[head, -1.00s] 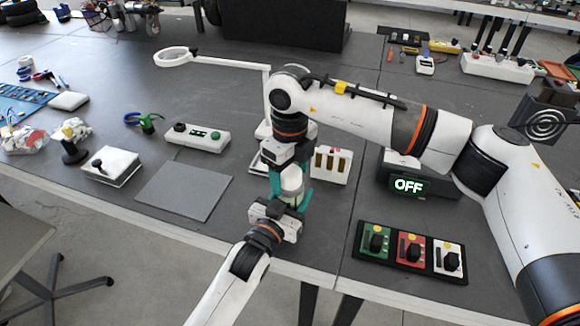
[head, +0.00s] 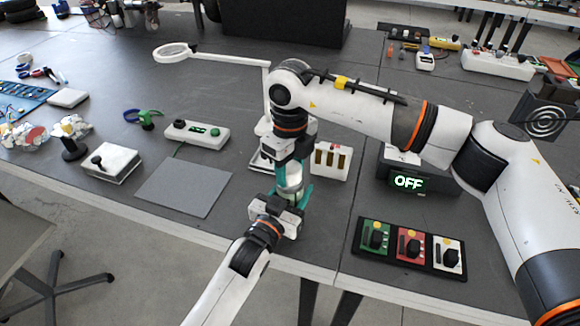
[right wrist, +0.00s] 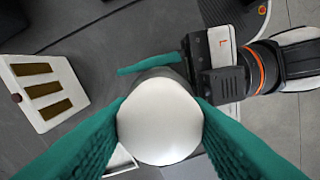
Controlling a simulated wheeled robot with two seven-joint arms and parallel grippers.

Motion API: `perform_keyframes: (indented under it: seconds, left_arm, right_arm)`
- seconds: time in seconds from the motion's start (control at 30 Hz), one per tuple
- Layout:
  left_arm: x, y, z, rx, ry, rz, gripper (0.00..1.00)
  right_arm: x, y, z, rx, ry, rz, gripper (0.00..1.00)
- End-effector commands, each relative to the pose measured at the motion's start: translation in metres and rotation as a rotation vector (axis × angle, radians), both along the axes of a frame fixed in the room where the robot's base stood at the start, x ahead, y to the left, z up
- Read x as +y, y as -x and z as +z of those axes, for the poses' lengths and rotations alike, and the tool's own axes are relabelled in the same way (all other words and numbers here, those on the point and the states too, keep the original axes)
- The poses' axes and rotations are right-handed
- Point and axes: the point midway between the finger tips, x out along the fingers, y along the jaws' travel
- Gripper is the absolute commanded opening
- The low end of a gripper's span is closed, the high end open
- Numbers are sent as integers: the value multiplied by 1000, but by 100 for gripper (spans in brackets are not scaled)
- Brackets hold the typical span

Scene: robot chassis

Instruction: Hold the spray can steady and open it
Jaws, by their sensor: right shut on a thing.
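The spray can (head: 290,181) is between my two grippers near the table's front edge. Its white rounded top (right wrist: 160,120) faces the right wrist camera. My right gripper (head: 292,166) comes from above, and its teal fingers (right wrist: 160,125) press on both sides of the white top. My left gripper (head: 283,198) comes from the front and is around the can's lower part. One of its teal fingers shows beside the can in the right wrist view (right wrist: 150,64). Its other finger and most of the can's body are largely hidden.
A white box with brown slots (head: 331,160) stands close on the right. A panel with several colored switches (head: 411,247) and a dark box showing OFF (head: 410,182) are farther right. A grey mat (head: 184,187) and a white button box (head: 197,134) lie left.

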Motion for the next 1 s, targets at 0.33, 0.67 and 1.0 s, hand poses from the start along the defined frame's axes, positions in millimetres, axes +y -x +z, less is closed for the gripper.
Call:
perform_keyframes:
  seconds: [0.33, 0.67, 1.0]
  left_arm:
    - [0, 0, 0, 1, 0, 0, 12]
    - [0, 0, 0, 1, 0, 0, 12]
    - [0, 0, 0, 1, 0, 0, 12]
  right_arm:
    - [0, 0, 6, 0, 0, 0, 16]
    - [0, 0, 17, -1, 0, 0, 16]
    - [0, 0, 22, 0, 0, 0, 16]
